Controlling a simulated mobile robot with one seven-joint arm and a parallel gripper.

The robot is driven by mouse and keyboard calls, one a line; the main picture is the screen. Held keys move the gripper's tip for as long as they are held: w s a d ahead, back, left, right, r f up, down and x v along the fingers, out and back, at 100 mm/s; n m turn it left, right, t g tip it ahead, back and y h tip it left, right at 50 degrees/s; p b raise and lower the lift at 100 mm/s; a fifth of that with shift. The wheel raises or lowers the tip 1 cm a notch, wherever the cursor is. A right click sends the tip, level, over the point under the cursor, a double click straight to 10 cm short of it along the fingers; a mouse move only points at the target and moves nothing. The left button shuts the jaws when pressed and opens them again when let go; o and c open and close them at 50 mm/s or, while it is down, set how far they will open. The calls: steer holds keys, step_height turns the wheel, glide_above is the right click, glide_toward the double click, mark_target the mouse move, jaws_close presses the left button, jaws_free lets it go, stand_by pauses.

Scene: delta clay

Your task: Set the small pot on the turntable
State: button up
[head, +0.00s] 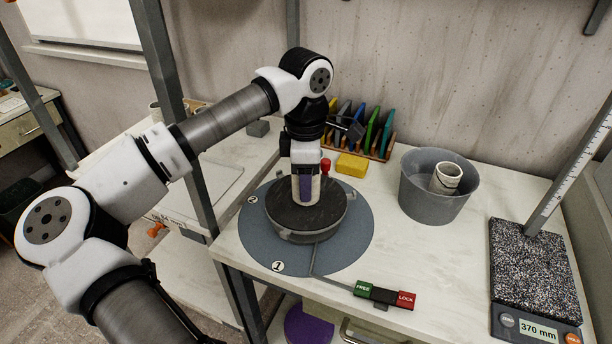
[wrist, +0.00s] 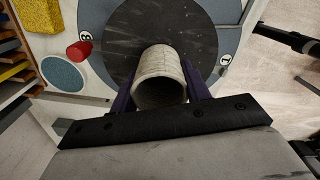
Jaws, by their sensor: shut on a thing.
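The small pot (wrist: 160,65), a pale, rough-sided cylinder, is between the purple fingers of my gripper (wrist: 160,88) in the wrist view. My gripper is shut on it. In the head view my gripper (head: 305,188) points down over the turntable (head: 283,222), and the pot (head: 315,188) is partly hidden by a finger. The turntable's dark round top also shows in the wrist view (wrist: 120,30). The pot looks upright and over the top; I cannot tell whether its base touches it.
A grey bucket (head: 425,200) holding another pale pot (head: 446,178) stands to the right. A FREE/LOCK slider (head: 384,295) is in front. A yellow block (head: 352,164), red knob (head: 325,165) and tool rack (head: 372,140) are behind. A speckled pad (head: 530,265) with a gauge is far right.

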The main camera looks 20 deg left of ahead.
steer(key=shift+f, duration=0.3)
steer(key=o, duration=1)
step_height(320, 180, up, 12)
steer(key=shift+r+b, duration=0.2)
steer(key=shift+b, duration=0.65)
